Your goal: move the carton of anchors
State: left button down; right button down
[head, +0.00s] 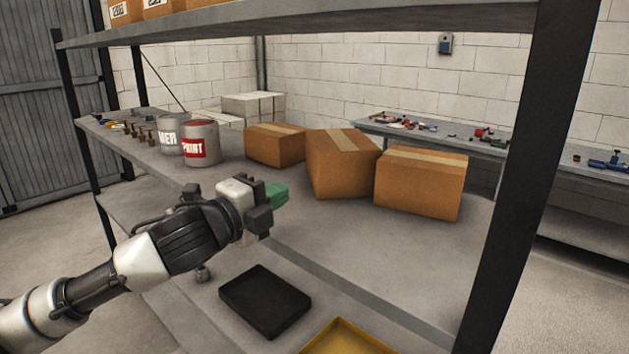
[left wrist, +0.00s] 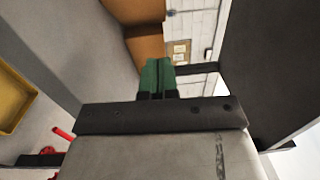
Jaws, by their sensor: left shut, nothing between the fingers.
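Three brown cartons with tan tape stand on the grey shelf: a left one (head: 274,148), a middle one (head: 340,172) set at an angle, and a right one (head: 420,188). No label shows on them, so I cannot tell which holds anchors. My left gripper (head: 278,194) is shut and empty, its green fingers just in front of the middle carton and to its left, apart from it in the picture. In the left wrist view the shut green fingers (left wrist: 158,76) point towards brown carton sides (left wrist: 145,45) at the top. My right gripper is not in view.
A paint can (head: 200,154) and another can (head: 168,134) stand left of the cartons. A black tray (head: 265,302) and a yellow tray (head: 345,340) lie lower in front. A dark rack post (head: 515,180) rises at right; an upper shelf (head: 300,22) hangs overhead. The shelf's front is clear.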

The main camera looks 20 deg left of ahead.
pick_arm(q)
jog(key=shift+f+y, duration=0.3)
jog(key=shift+f, duration=0.2)
jog(key=p, duration=0.3)
send_near(324, 168)
jog(key=d, duration=0.1)
jog(key=w+d, duration=0.1)
jog(key=d, duration=0.1)
jog(key=shift+w+d+r, duration=0.35)
jog(key=shift+w, duration=0.05)
jog(key=w+p, duration=0.1)
jog(key=w+a, duration=0.1)
jog(key=w, duration=0.1)
jog(key=shift+w+f+p, duration=0.1)
jog(key=shift+w+p, duration=0.1)
jog(key=shift+p, duration=0.2)
jog(key=shift+w+a, duration=0.35)
jog(key=shift+f, duration=0.1)
jog(key=shift+w, duration=0.1)
